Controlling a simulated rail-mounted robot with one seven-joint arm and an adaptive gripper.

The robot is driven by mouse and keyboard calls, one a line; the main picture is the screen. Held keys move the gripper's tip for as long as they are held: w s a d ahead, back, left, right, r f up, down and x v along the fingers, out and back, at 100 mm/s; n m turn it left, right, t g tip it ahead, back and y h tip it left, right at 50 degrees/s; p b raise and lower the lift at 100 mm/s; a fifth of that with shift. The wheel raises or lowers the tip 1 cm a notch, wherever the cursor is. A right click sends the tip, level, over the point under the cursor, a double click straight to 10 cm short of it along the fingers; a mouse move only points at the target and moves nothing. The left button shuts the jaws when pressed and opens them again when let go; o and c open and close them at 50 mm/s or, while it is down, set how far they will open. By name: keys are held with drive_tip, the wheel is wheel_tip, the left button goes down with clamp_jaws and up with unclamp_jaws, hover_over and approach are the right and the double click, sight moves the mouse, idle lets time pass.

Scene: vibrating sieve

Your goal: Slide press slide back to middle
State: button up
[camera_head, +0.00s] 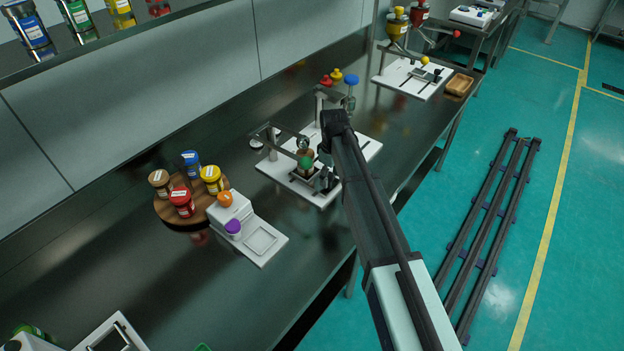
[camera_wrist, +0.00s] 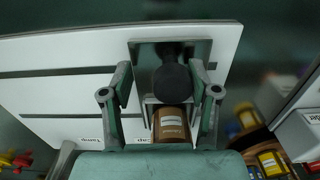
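The press station has a white base board (camera_head: 364,151) on the bench, with dark slots; in the wrist view the board (camera_wrist: 60,50) fills the upper left. A metal slide plate (camera_wrist: 203,47) lies at the board's right part, with a dark round knob (camera_wrist: 172,84) and a brown labelled jar (camera_wrist: 171,124) over or beside it. My gripper (camera_wrist: 158,76) has its fingers spread on either side of the knob and jar, with visible gaps. In the head view my gripper (camera_head: 324,180) is low at the board's front edge, partly hidden by my arm.
A round wooden stand (camera_head: 170,212) with several jars and a white scale (camera_head: 262,240) stand to the left. Another white station board (camera_head: 398,76) and a wooden tray (camera_head: 459,85) are farther back. The press's upright and lever (camera_head: 278,140) rise beside my gripper.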

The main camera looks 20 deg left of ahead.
drive_tip(key=shift+w+d+p, duration=0.15)
drive_tip(key=shift+w+d, duration=0.35)
drive_tip(key=shift+w, duration=1.3)
drive_tip(key=shift+w+d+p, duration=0.15)
drive_tip(key=shift+w+d, duration=0.3)
drive_tip(key=shift+w, duration=1.35)
drive_tip(key=shift+w+d+p, duration=0.15)
drive_tip(key=shift+w+d, duration=0.35)
drive_tip(key=shift+w, duration=1.3)
drive_tip(key=o, duration=0.8)
drive_tip(key=shift+r, duration=0.1)
wheel_tip(320, 180, up, 9)
drive_tip(key=p, duration=0.4)
